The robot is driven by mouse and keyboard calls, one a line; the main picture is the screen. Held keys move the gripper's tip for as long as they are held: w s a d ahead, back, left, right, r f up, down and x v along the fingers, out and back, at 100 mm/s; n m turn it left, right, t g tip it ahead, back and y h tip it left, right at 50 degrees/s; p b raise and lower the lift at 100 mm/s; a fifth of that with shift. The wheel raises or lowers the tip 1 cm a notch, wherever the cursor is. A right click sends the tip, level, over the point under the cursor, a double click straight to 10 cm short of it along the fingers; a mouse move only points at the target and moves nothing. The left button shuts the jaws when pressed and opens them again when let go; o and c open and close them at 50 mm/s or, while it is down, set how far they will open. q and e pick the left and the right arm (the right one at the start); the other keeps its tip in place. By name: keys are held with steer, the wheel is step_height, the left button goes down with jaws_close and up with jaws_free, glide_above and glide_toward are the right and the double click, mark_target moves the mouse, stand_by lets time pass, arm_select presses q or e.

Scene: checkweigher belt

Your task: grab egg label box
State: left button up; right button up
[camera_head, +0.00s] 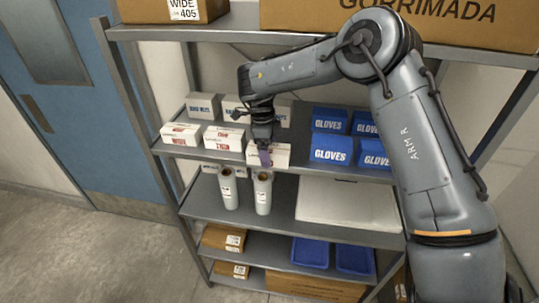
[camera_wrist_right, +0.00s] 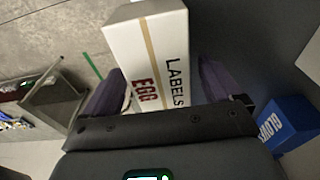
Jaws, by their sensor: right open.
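The egg label box (camera_wrist_right: 150,50), white with a tan stripe and the words EGG LABELS, lies between the two purple fingers of my right gripper (camera_wrist_right: 160,88) in the right wrist view. The fingers are open, one on each side of the box; contact cannot be told. In the head view the right gripper (camera_head: 265,153) is at the front of a white box (camera_head: 282,157) on the upper middle shelf, partly covering it. My left gripper is not in view.
White boxes with red print (camera_head: 181,134) stand left on the same shelf, with grey-white boxes (camera_head: 203,106) behind. Blue GLOVES boxes (camera_head: 331,149) stand to the right. Two white canisters (camera_head: 228,188) are on the shelf below. Another shelf board (camera_head: 230,33) runs above.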

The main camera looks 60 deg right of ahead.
steer(key=shift+f, duration=0.4)
steer(key=shift+c, duration=0.2)
steer(key=c, duration=1.2)
steer(key=shift+r, duration=0.1)
steer(key=shift+c, duration=0.2)
